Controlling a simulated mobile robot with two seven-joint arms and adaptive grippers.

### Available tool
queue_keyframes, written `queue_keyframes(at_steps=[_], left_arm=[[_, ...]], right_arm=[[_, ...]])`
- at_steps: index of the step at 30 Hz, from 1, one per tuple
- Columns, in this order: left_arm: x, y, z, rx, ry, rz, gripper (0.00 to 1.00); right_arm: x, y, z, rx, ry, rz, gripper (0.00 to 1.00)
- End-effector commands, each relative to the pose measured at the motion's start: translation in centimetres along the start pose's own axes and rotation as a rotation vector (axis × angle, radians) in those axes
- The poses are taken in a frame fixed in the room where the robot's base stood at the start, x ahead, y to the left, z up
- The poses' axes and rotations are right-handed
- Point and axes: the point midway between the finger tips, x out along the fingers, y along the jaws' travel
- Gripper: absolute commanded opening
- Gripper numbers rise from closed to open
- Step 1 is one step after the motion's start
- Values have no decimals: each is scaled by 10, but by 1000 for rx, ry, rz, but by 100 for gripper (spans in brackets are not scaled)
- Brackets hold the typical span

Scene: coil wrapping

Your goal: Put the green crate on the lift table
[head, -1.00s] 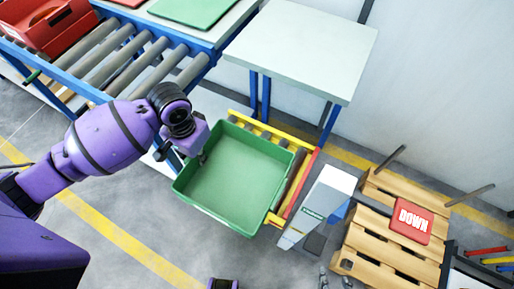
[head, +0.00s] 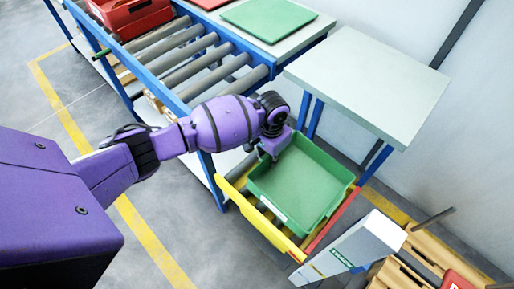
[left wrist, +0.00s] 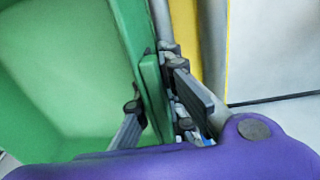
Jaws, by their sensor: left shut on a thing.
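The green crate (head: 300,182) is an empty, open-topped tray at the right of my left arm in the head view. It lies over the lift table (head: 262,222), a low frame with yellow and red sides, and appears to lie between those sides. I cannot tell whether it rests on the table or hangs just above it. My left gripper (head: 272,154) is at the crate's upper-left corner. In the left wrist view its two fingers (left wrist: 163,105) straddle the green crate's rim (left wrist: 152,90), shut on it. The right gripper is not in view.
A white column (head: 350,250) with a green label stands beside the lift table. A grey table (head: 375,85) stands behind it. A roller conveyor (head: 190,60) carries a red crate (head: 130,15). A green panel (head: 268,18) lies on another table top. Wooden pallets (head: 430,260) are at lower right.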

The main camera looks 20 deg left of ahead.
Motion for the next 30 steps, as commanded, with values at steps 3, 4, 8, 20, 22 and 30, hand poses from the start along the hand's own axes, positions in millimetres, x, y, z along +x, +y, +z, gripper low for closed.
queue_keyframes(at_steps=[3,4,8,20,22,30], left_arm=[[18,-1,-1,1,1,-1,0],[22,-1,-1,1,2,-1,0],[27,-1,-2,1,5,-2,0],[27,-2,-2,1,4,-2,28],[27,-2,-2,1,4,-2,28],[20,-2,-2,2,5,-2,28]], right_arm=[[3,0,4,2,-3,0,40],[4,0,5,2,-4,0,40],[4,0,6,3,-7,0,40],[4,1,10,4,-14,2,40],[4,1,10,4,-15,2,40],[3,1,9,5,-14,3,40]])
